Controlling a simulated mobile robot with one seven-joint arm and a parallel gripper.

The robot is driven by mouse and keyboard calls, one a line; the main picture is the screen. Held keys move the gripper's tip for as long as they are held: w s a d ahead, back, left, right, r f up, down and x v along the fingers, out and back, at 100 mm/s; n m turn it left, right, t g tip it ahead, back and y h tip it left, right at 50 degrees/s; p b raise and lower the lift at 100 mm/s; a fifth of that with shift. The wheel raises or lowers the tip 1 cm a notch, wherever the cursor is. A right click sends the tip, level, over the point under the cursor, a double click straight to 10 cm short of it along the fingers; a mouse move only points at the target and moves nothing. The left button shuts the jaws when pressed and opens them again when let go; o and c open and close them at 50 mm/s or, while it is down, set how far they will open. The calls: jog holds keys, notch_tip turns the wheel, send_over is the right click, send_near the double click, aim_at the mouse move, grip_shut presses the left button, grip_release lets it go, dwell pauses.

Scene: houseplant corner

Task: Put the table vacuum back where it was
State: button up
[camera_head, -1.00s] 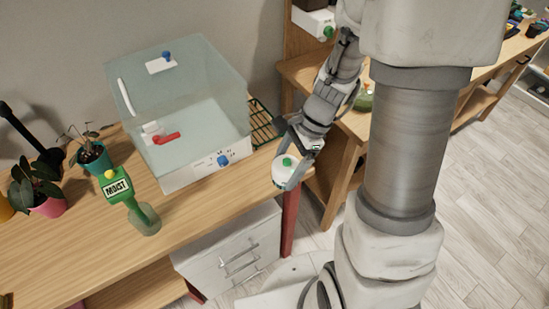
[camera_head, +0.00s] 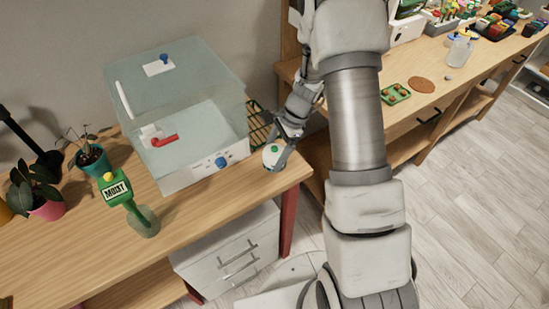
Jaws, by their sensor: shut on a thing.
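The table vacuum, a small round white thing with a green button on top (camera_head: 270,158), is at the right end of the near wooden table (camera_head: 225,205). My gripper (camera_head: 277,157) is shut on it from above and behind. The vacuum looks upright. It is over or on the tabletop, just right of the clear box; I cannot tell whether its base touches the wood. The fingers hide part of its right side.
A clear box with a white base and blue knob (camera_head: 222,161) stands close on the left, with a green wire rack (camera_head: 258,130) behind. Another wooden bench (camera_head: 440,90) is at right.

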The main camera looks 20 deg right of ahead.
jog(key=shift+f, duration=1.25)
jog(key=shift+f, duration=0.2)
jog(key=o, duration=1.4)
